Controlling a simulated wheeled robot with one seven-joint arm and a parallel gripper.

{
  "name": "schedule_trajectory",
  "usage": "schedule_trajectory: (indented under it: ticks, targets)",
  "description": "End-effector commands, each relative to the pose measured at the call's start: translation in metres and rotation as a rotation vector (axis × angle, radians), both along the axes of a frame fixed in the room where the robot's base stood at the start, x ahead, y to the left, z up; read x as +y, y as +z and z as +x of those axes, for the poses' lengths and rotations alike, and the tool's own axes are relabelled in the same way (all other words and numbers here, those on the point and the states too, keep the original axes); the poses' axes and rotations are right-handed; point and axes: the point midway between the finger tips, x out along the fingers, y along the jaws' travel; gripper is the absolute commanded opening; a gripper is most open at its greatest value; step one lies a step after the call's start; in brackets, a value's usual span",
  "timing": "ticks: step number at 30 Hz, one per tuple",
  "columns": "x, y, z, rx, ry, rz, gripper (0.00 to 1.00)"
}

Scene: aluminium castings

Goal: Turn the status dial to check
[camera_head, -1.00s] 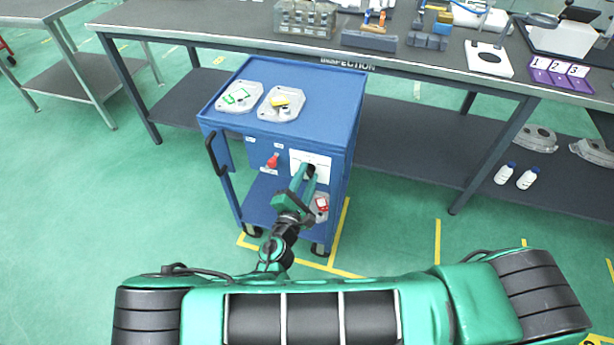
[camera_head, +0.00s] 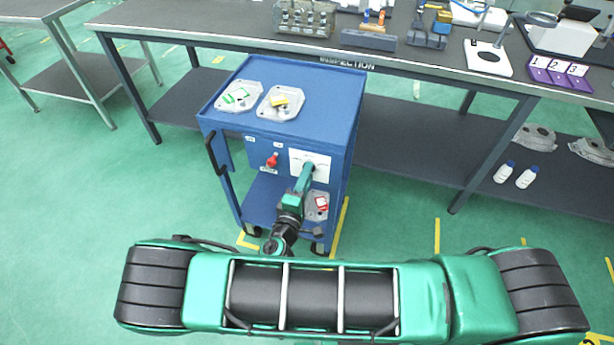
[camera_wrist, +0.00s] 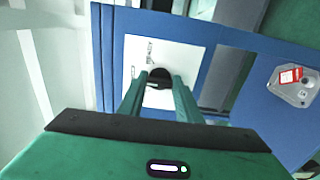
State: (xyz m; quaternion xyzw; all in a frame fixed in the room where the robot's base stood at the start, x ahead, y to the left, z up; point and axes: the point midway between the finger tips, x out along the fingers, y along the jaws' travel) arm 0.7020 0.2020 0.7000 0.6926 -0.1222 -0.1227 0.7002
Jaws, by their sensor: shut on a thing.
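The status dial (camera_wrist: 160,74) is a dark round knob on a white plate (camera_head: 322,173) on the front of the blue cart. The plate also shows in the wrist view (camera_wrist: 185,52), with small markings too blurred to read. My gripper (camera_head: 308,168) is at the plate with its fingers shut on the dial. In the wrist view my green fingers (camera_wrist: 160,82) stand on either side of the dark knob. In the head view they hide most of the dial, and I cannot read which mark it points to.
A red knob (camera_head: 272,160) sits left of the plate. The blue cart (camera_head: 330,110) carries two grey castings (camera_head: 240,97) (camera_head: 270,107) on top and one with a red tag (camera_head: 316,206) below. The inspection bench (camera_head: 420,68) stands behind. Green floor is open at left.

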Motion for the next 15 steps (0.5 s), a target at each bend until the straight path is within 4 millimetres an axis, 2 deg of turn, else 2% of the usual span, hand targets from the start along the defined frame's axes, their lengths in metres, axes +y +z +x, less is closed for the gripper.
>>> schedule_trajectory:
  ticks: [14,15]
  targets:
    - [-0.0006,-0.0038,-0.0015,0.005,-0.001,0.012,0.09]
    - [-0.0006,-0.0038,-0.0015,0.005,-0.001,0.012,0.41]
